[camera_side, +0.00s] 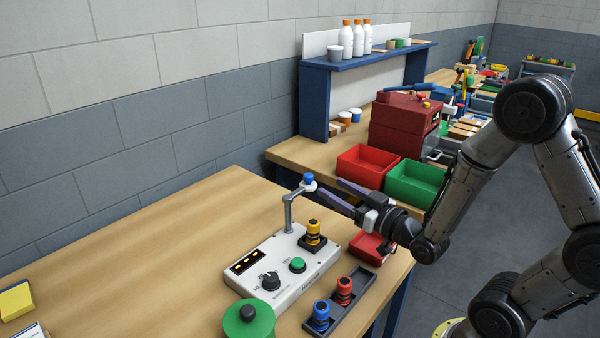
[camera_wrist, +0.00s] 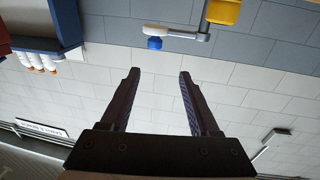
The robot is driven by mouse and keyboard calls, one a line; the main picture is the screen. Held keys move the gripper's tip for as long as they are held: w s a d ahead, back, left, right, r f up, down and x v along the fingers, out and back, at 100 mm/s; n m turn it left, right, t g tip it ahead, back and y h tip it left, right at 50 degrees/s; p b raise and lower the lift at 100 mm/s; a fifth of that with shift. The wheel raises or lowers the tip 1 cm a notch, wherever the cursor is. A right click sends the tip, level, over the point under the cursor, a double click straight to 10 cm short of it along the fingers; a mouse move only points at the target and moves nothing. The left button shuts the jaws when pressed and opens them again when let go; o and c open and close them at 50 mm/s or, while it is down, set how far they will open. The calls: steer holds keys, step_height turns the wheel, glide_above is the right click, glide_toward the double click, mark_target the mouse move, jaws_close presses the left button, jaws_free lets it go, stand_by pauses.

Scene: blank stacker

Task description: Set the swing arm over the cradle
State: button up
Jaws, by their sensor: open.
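The swing arm (camera_side: 297,190) is a grey bar on an upright post at the back of a white control box (camera_side: 285,285). A blue knob (camera_side: 308,178) tops its free end, which points back and right. A black square base (camera_side: 313,246), probably the cradle, holds a yellow-and-black cylinder (camera_side: 314,230) upright; the arm's end is not over it. My gripper (camera_side: 327,189) is open and empty, just right of the knob. In the wrist view, the blue knob (camera_wrist: 155,43) lies beyond my fingertips (camera_wrist: 159,74), roughly between them and apart from them.
A grey tray (camera_side: 357,308) holds a red cylinder (camera_side: 344,290) and a blue cylinder (camera_side: 321,315). A green disc (camera_side: 249,320) stands in front of the box. Red (camera_side: 365,165) and green (camera_side: 415,182) bins are behind my gripper.

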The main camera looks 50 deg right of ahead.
steer(key=w+d+f, duration=0.1)
steer(key=w+d, duration=0.2)
steer(key=w, duration=1)
steer(key=shift+w+f, duration=0.15)
steer(key=shift+f, duration=0.1)
jaws_close()
stand_by(1.0)
